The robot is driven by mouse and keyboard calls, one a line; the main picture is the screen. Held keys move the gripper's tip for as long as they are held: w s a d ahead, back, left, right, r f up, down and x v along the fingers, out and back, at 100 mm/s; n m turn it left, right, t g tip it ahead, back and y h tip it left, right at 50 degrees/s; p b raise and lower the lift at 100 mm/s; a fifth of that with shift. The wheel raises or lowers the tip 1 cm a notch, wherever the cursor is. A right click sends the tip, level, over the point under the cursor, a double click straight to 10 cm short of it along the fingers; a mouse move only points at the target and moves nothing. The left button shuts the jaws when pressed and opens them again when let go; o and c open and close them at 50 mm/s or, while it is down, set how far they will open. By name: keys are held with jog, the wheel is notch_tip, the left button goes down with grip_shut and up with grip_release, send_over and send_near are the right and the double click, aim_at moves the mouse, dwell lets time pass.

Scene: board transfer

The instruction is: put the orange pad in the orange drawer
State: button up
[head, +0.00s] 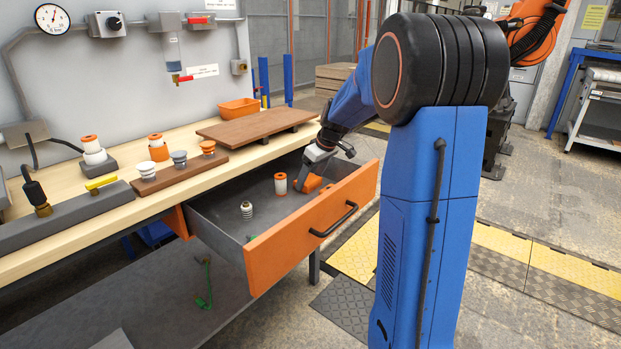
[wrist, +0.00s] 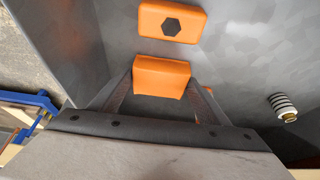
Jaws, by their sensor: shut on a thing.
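My gripper (head: 304,181) reaches down into the open orange drawer (head: 312,230). Its fingers are shut on an orange pad (wrist: 162,77), which shows between the fingertips in the wrist view. In the head view the pad (head: 312,183) is partly hidden by my gripper. It is low inside the drawer; I cannot tell whether it touches the grey drawer floor. A second orange block with a black hexagon (wrist: 172,22) lies just beyond the held pad in the wrist view.
The wooden bench (head: 120,210) holds several capped parts, a brown board (head: 257,126) and an orange bin (head: 239,107).

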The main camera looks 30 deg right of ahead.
jog(key=o, duration=1)
jog(key=shift+f, duration=0.1)
jog(key=v, duration=1.2)
jog(key=shift+w, duration=0.1)
